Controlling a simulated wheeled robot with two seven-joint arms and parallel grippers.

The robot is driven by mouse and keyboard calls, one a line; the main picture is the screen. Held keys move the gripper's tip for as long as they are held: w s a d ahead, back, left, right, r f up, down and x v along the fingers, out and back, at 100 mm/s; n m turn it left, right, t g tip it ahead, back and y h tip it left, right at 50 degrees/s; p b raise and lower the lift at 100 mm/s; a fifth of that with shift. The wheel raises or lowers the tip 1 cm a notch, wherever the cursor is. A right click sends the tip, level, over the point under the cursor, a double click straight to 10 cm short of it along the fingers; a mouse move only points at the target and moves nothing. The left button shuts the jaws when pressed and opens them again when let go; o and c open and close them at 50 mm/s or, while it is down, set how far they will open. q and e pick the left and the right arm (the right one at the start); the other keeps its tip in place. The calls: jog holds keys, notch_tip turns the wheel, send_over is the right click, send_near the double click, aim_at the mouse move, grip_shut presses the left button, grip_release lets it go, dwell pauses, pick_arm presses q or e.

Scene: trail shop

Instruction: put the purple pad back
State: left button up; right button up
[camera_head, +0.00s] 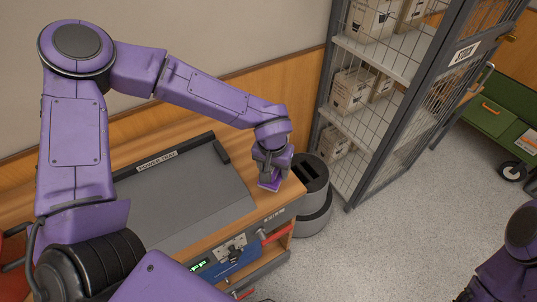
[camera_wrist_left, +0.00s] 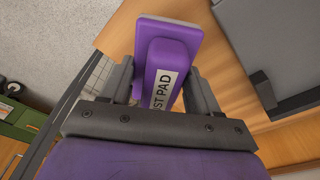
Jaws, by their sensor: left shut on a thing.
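The purple pad (camera_wrist_left: 168,45) has a flat base and a raised block with a white label ending in "ST PAD". My left gripper (camera_wrist_left: 160,88) is shut on the block, one finger on each side. In the head view the pad (camera_head: 269,184) shows as a small purple edge below my left gripper (camera_head: 270,170), over the right end of the wooden bench. I cannot tell whether it touches the bench top. Of my right arm, only a part shows at the lower right of the head view; its gripper is out of view.
A dark round bin (camera_head: 314,205) stands off the bench's right end. A wire cage shelf (camera_head: 365,110) with boxes and a green cart (camera_head: 500,120) stand farther right.

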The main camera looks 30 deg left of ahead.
pick_arm(q)
jog(key=s+a+r+m+g+h, duration=0.1)
jog(key=s+a+r+m, duration=0.4)
jog(key=m, duration=0.8)
jog(key=s+a+r+m+g, duration=0.1)
jog(key=s+r+m, duration=0.4)
jog(key=m, duration=0.8)
jog(key=shift+n, duration=0.4)
jog(key=w+f+p, duration=0.1)
jog(key=w+f, duration=0.2)
jog(key=w, duration=0.1)
jog(key=w+d+f+p, duration=0.1)
jog(key=w+f, duration=0.3)
jog(key=w+d+f+p, duration=0.1)
jog(key=w+f, duration=0.2)
jog(key=w, duration=0.1)
jog(key=shift+w+f, duration=0.15)
jog(key=shift+f, duration=0.15)
jog(key=f, duration=0.3)
jog(key=shift+w+d+f+p, duration=0.15)
jog(key=shift+w+f+p, duration=0.1)
jog(key=shift+p, duration=0.05)
jog(key=shift+f, duration=0.1)
pick_arm(e)
jog(key=r, duration=0.3)
jog(key=shift+s+r, duration=0.2)
jog(key=shift+r, duration=0.2)
